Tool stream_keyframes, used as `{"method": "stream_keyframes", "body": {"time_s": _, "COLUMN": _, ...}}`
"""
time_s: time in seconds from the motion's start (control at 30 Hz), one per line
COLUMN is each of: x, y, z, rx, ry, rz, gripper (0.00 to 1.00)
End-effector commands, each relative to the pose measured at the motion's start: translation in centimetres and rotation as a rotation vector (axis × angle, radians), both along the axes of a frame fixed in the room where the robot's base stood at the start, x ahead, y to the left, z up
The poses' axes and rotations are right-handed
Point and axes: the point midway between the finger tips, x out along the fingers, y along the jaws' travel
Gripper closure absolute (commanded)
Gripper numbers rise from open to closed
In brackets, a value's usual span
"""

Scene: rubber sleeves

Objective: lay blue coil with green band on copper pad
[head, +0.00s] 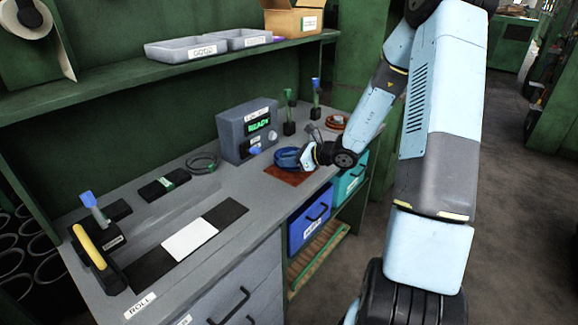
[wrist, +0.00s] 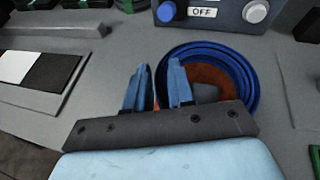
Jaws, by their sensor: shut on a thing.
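The blue coil (head: 287,157) is at the copper pad (head: 285,177) on the bench, below the grey control box. It also shows in the wrist view (wrist: 247,76), with the reddish-brown pad (wrist: 210,74) visible through its open middle. My gripper (head: 306,158) reaches in from the right. In the wrist view my gripper (wrist: 158,88) has one finger on each side of the coil's near-left wall and is shut on it. No green band shows on the coil; it may be hidden. I cannot tell whether the coil touches the pad.
The control box (head: 247,131) stands just behind the pad. A dark coil (head: 203,162) lies to the left and an orange-red coil (head: 336,122) lies behind my wrist. A black-and-white strip (head: 190,239) lies front left. Green-handled and blue-handled tools (head: 290,112) stand at the back.

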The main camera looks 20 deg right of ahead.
Motion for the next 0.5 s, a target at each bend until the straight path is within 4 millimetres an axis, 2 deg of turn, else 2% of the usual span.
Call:
{"method": "stream_keyframes", "body": {"time_s": 0.17, "x": 0.2, "y": -0.7, "z": -0.4, "rx": 0.000, "ry": -0.002, "rz": -0.009, "gripper": 1.00}}
{"method": "stream_keyframes", "body": {"time_s": 0.5, "x": 0.4, "y": -1.5, "z": -3.6, "rx": 0.001, "ry": -0.002, "rz": -0.021, "gripper": 1.00}}
